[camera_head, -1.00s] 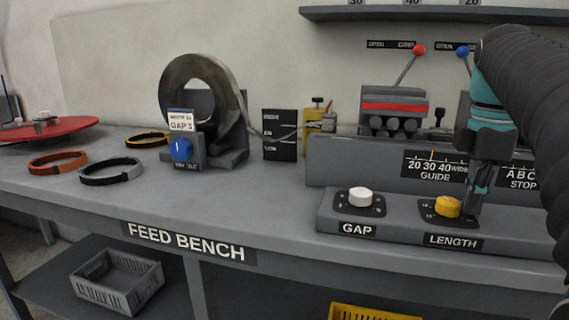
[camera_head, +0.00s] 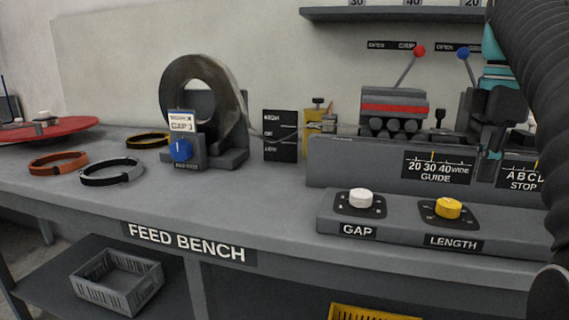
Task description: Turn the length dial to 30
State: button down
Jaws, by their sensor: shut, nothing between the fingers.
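The length dial (camera_head: 447,208) is a yellow knob on a dark plate, above the LENGTH label (camera_head: 453,242) at the front right of the bench. Its plate marks are too small to read, so I cannot tell its setting. My gripper (camera_head: 496,155) is shut and empty. It is up and to the right of the length dial, apart from it, in front of the back panel. The dial is fully visible.
The white gap dial (camera_head: 360,198) sits left of the length dial on the same raised box. Behind stands a panel with the guide scale (camera_head: 438,168) and stop scale (camera_head: 522,178). The bench's left front is clear, with several rings further left.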

aim_at(448, 208)
jog(key=shift+w+f, duration=0.15)
jog(key=shift+w, duration=0.05)
jog(key=shift+w+d, duration=0.15)
jog(key=shift+w, duration=0.2)
jog(key=m, duration=0.6)
jog(key=shift+w+f, duration=0.15)
jog(key=shift+w, duration=0.05)
notch_tip(448, 208, down, 6)
jog(key=b, duration=0.4)
jog(key=shift+r, duration=0.25)
